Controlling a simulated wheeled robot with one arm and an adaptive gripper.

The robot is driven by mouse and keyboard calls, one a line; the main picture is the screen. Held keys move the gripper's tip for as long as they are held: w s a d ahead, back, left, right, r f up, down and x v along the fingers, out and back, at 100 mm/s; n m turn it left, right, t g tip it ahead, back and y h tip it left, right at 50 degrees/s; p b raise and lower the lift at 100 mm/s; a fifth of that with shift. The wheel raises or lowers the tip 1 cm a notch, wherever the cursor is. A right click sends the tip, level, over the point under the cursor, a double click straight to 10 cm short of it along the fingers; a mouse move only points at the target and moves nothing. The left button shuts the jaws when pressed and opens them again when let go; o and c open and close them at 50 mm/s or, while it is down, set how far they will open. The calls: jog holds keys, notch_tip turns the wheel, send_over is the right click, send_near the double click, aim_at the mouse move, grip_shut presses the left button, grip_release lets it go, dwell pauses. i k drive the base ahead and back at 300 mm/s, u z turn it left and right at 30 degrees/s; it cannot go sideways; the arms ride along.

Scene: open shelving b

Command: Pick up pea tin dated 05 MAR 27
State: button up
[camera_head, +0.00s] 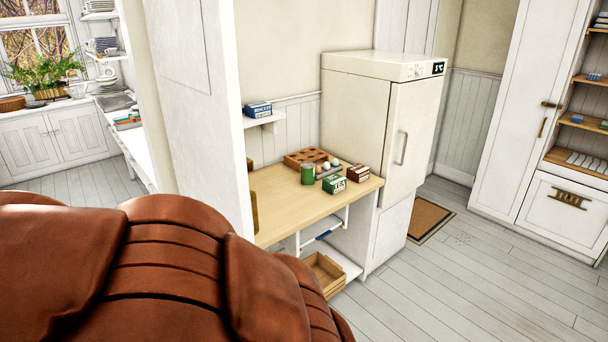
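A small green cylinder (307,173), which looks like a tin, stands upright on the wooden counter (285,212). It is beside a brown wooden tray with holes (297,157). No date or label can be read on it at this distance, so I cannot tell whether it is the pea tin dated 05 MAR 27. No other tin is clear to see. My gripper is not in view.
A green-and-white box (334,184), a brown box (358,174) and small pale round things share the counter. A blue box (257,110) sits on a wall shelf. A white fridge (365,115) stands behind. Brown padded leather (130,270) fills the lower left.

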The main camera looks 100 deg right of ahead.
aim_at(308, 169)
jog(key=z, duration=5)
jog(key=i, duration=3.1)
jog(key=u, duration=1.6)
